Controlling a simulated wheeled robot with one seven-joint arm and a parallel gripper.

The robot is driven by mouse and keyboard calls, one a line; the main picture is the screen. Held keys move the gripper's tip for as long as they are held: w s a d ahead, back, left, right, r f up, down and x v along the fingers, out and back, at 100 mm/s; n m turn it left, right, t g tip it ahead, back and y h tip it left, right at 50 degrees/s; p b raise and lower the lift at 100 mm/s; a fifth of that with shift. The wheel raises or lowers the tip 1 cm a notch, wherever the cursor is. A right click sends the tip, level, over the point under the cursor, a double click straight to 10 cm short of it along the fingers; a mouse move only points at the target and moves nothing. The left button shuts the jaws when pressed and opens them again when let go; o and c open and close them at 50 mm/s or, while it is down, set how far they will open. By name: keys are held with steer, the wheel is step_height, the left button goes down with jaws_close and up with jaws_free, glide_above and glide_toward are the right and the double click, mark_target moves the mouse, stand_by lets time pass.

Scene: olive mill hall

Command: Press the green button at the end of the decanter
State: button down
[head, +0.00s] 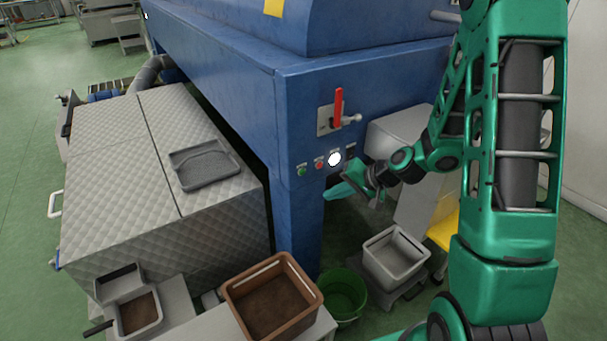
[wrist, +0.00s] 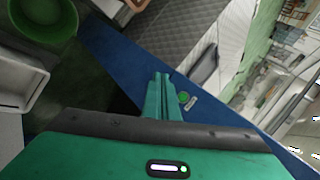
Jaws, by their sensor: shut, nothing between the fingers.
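The decanter is the large blue machine (head: 370,80). The green button (head: 301,171) is small and round, at the left of a row on its end face; it also shows in the wrist view (wrist: 183,97), just right of my fingers. My gripper (head: 329,196) is shut and empty, its green fingers together. In the head view its tips are below and to the right of the green button. In the wrist view the closed fingertips (wrist: 161,76) point along the blue face, beside the button. I cannot tell whether they touch the face.
A red button (head: 319,165) and a glowing white light (head: 334,159) sit right of the green button. A red lever (head: 338,108) is above them. Below stand a brown crate (head: 232,296), a green bucket (head: 344,310) and a grey bin (head: 394,282). A quilted metal cover (head: 110,190) is at left.

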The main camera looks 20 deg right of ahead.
mark_target(303, 173)
steer(key=shift+w+a+f+m+t, duration=0.2)
steer(key=shift+w+f, duration=0.05)
steer(key=shift+w, duration=0.15)
steer(key=shift+w+a+f+m+t, duration=0.2)
steer(key=shift+w, duration=0.15)
steer(key=shift+w, duration=0.15)
steer(key=w+a, duration=0.2)
steer(key=w, duration=0.6)
steer(key=shift+a, duration=0.35)
steer(key=shift+w, duration=0.1)
stand_by(1.5)
steer(key=shift+w+a, duration=0.1)
steer(key=shift+w, duration=0.1)
steer(key=shift+w+a, duration=0.1)
steer(key=shift+w, duration=0.25)
stand_by(1.0)
steer(key=shift+s+d+r, duration=0.1)
steer(key=shift+s+d, duration=0.1)
steer(key=shift+s, duration=0.55)
